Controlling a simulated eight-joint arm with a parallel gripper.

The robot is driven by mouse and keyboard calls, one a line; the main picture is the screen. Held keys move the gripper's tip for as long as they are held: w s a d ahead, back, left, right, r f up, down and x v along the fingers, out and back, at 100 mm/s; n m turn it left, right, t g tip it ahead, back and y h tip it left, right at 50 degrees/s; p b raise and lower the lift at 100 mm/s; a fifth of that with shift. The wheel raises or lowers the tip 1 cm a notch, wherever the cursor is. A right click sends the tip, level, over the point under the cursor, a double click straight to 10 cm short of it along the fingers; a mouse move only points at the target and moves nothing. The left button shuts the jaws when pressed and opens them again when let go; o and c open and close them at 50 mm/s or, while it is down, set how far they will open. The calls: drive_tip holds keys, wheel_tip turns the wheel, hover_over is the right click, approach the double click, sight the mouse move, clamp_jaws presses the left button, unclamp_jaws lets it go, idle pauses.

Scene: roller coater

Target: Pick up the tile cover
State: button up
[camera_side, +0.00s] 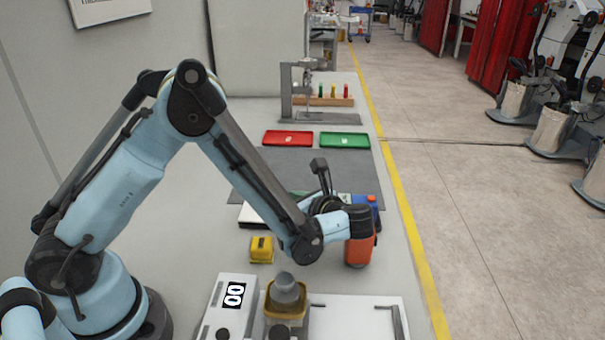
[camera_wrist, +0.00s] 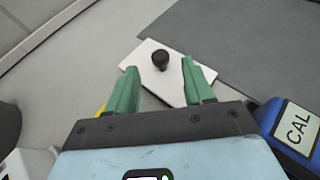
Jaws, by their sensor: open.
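The tile cover (camera_wrist: 166,86) is a white flat plate with a black round knob (camera_wrist: 160,60) on top, seen in the wrist view. My gripper (camera_wrist: 161,73) has two green fingers, open and empty. In the wrist view the knob shows between the fingertips and a little beyond them, with a gap on both sides. The fingers overlap the plate's left and right edges in the picture; I cannot tell their height above it. In the side view a white plate edge (camera_side: 249,215) shows left of my forearm, which hides most of the rest.
A blue block marked CAL (camera_wrist: 292,127) lies close on the right in the wrist view. A grey mat (camera_wrist: 245,40) lies beyond the plate. In the side view, a yellow block (camera_side: 261,250), red tray (camera_side: 287,138), green tray (camera_side: 345,140) and a display device (camera_side: 236,296) stand around.

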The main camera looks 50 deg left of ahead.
drive_tip(key=shift+x, duration=3.15)
drive_tip(key=shift+r, duration=0.1)
clamp_jaws()
